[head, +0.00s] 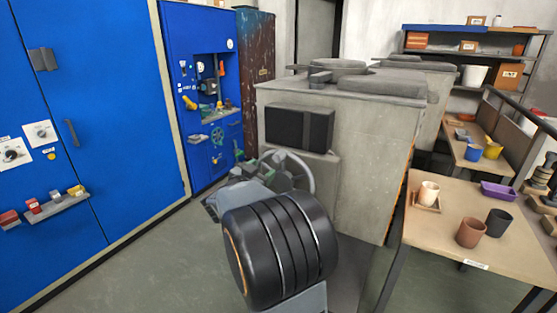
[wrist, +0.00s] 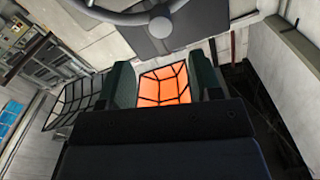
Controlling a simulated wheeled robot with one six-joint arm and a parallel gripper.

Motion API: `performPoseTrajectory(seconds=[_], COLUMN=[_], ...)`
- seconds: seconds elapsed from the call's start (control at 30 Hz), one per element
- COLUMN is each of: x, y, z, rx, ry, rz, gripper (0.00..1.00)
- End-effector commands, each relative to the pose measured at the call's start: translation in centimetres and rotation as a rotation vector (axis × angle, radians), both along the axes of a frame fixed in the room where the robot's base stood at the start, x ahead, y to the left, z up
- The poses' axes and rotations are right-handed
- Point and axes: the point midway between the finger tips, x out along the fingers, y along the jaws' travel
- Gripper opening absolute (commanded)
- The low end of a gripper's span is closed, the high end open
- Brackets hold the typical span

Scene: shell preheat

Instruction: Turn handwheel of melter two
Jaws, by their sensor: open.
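A grey handwheel (head: 312,174) stands at the front of the near melter (head: 365,150), partly hidden behind my arm. In the wrist view the handwheel (wrist: 188,17) shows at the top, with its round hub and part of its rim; the rest is cut off. My gripper (wrist: 163,72) is open and empty, its two dark green fingers apart below the wheel in that picture. The fingers do not appear to touch the rim. Between them a glowing orange grate (wrist: 165,88) shows behind. No number is readable on the melter.
A second melter (head: 437,82) stands behind the near one. Blue cabinets (head: 110,100) line the left, with a smaller wheel (head: 217,136) on a panel. A table (head: 425,237) with cups is at right. Floor (head: 145,260) is clear at left.

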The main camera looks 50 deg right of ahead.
Motion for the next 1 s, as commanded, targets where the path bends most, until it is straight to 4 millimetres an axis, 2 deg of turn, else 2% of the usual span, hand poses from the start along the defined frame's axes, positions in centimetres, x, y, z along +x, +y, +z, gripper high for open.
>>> performPoseTrajectory(seconds=[0.2, 0.5, 0.7, 1.0], x=[1.0, 2.2, 2.5, 2.6], y=[-4.4, -8.7, -10.1, -10.4], z=[-0.1, 0.0, 0.0, 0.0], rx=[0.001, 0.000, 0.000, 0.000], ry=[-0.001, -0.002, -0.002, -0.001], rz=[-0.002, 0.001, 0.003, 0.004], gripper=[0.58, 0.58, 0.58, 0.58])
